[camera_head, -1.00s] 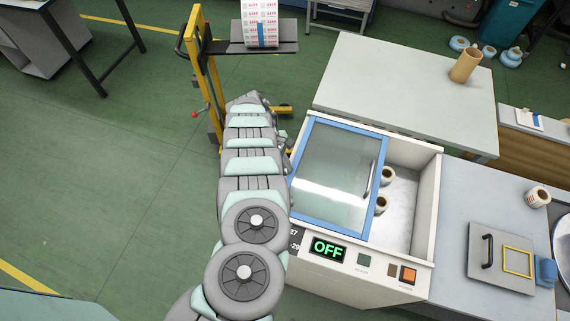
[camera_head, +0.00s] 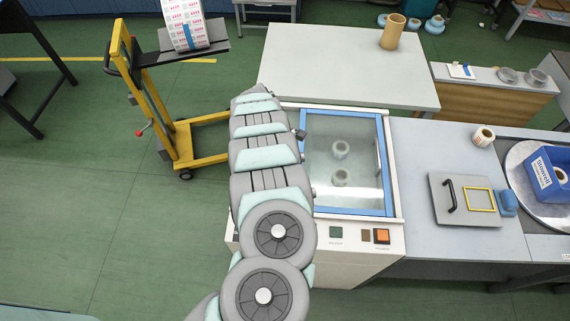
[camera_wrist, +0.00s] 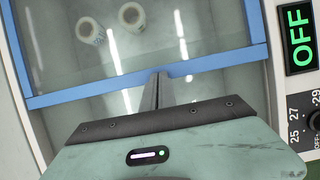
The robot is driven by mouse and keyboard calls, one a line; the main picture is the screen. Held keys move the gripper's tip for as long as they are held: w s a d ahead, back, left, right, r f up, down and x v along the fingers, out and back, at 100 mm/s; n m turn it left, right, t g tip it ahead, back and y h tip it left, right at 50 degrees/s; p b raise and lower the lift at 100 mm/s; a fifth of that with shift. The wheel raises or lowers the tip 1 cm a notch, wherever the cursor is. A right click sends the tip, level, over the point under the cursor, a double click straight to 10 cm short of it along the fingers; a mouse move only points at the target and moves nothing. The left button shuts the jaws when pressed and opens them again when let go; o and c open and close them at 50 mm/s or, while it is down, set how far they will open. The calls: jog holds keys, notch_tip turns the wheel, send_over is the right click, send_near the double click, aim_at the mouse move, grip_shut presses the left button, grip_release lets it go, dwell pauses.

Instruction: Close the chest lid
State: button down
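The chest lid (camera_head: 388,160) is a glass pane in a blue frame. It lies over the right part of the white chest (camera_head: 350,240), against its right side. Two rolls (camera_head: 341,150) show through the glass. In the wrist view the lid's blue frame edge (camera_wrist: 220,64) crosses the picture, with the rolls (camera_wrist: 90,30) beyond it. My gripper (camera_wrist: 160,82) appears shut, its fingertips together at this edge; contact is hard to tell. My arm hides the gripper and the chest's left part in the head view, so I cannot tell whether a gap is left there.
A panel reading OFF (camera_wrist: 299,38) and a knob (camera_wrist: 314,121) sit beside my gripper. A yellow lift cart (camera_head: 180,135) stands left of the chest. A pale table (camera_head: 345,65) stands behind it, and a grey counter (camera_head: 415,150) with a handled plate (camera_head: 465,200) adjoins the right.

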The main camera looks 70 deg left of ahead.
aim_at(306, 166)
jog(key=shift+w+d+f, duration=0.1)
jog(key=shift+w+d, duration=0.25)
jog(key=shift+w, duration=0.4)
jog(key=shift+w+d+f, duration=0.1)
jog(key=shift+w+d, duration=0.25)
jog(key=shift+w, duration=0.4)
jog(key=s, duration=0.1)
jog(key=s+a, duration=0.1)
jog(key=s, duration=0.1)
jog(key=shift+s+a+b, duration=0.2)
jog(key=shift+b, duration=0.2)
jog(key=p+v, duration=0.1)
jog(key=v, duration=0.9)
jog(key=shift+s+r, duration=0.2)
jog(key=shift+a, duration=0.1)
